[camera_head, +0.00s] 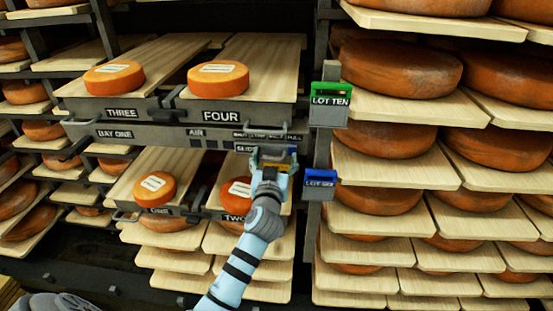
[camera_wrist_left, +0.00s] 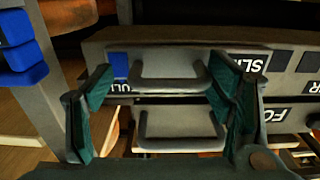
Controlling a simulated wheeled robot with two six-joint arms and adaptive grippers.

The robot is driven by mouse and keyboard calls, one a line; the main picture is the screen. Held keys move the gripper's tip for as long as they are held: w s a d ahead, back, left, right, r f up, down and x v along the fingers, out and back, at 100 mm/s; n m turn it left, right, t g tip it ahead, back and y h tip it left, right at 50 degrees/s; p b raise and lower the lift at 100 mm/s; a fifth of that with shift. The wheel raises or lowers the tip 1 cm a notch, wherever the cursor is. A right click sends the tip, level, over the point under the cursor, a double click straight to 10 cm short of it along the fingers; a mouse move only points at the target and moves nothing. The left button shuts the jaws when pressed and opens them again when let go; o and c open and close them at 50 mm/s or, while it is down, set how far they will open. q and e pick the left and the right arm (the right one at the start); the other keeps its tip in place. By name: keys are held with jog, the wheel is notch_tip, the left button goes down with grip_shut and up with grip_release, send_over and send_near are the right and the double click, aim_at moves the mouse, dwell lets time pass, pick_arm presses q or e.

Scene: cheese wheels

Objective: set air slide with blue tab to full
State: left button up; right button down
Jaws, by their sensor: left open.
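The air slide is a grey bar with a SLIDE label (camera_head: 245,148), below a strip marked with setting words. Its blue tab (camera_wrist_left: 118,64) shows in the left wrist view, close to a partly hidden label ending in ULL. A grey bracket handle (camera_wrist_left: 172,84) sits between the SLIDE label and the blue tab. A second similar handle (camera_wrist_left: 180,146) lies below it in that view. My left gripper (camera_head: 273,157) is open in front of the bar. Its fingers (camera_wrist_left: 160,105) stand on either side of the handles; I cannot tell whether they touch. My right gripper is not in view.
Shelves THREE and FOUR (camera_head: 222,116) hold orange cheeses above; shelf TWO (camera_head: 233,218) is partly behind my arm. A green LOT TEN tag (camera_head: 330,90) and a blue lot tag (camera_head: 320,178) hang on the right post. Large cheese wheels (camera_head: 400,75) fill the right rack.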

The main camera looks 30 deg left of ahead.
pick_arm(q)
jog(key=shift+s+f, duration=0.1)
jog(key=shift+f, duration=0.1)
jog(key=shift+s+r, duration=0.15)
jog(key=shift+r, duration=0.05)
jog(key=v, duration=0.7)
jog(key=shift+s, duration=0.25)
jog(key=shift+w, duration=0.1)
jog(key=shift+d, duration=0.1)
